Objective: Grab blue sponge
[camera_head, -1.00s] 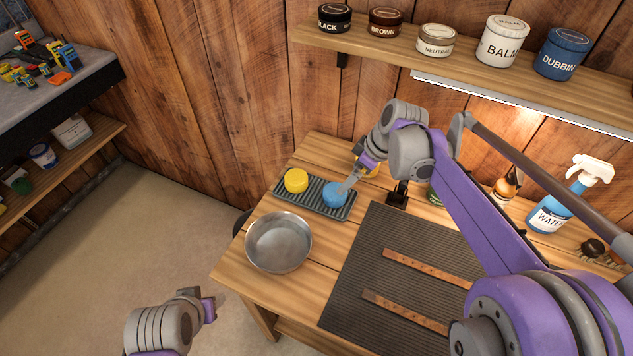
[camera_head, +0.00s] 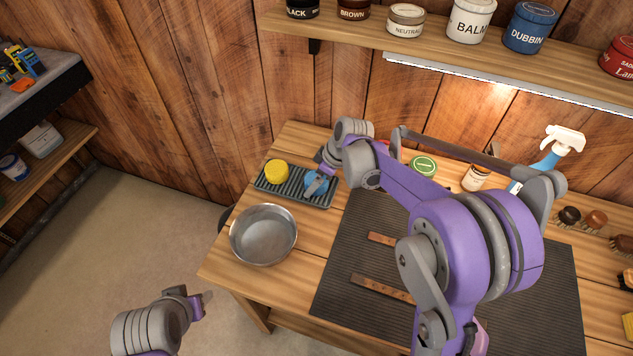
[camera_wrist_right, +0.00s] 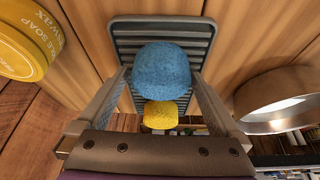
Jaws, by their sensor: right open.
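The blue sponge (camera_head: 317,182) sits on the right part of a grey ribbed tray (camera_head: 296,198). In the right wrist view the blue sponge (camera_wrist_right: 162,70) lies between the two open fingers of my right gripper (camera_wrist_right: 162,85), with small gaps visible on both sides. A yellow sponge (camera_head: 276,171) is on the same tray, left of the blue one; it also shows in the right wrist view (camera_wrist_right: 160,115). My right gripper (camera_head: 318,184) is at the blue sponge and partly covers it. My left gripper (camera_head: 205,301) hangs low, left of the table, away from the sponges.
A metal bowl (camera_head: 264,234) stands just in front of the tray. A dark ribbed mat (camera_head: 340,262) with leather straps covers the table's middle. A yellow saddle soap tin (camera_wrist_right: 22,45) is close beside my right gripper. A shelf (camera_head: 360,39) with jars hangs above.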

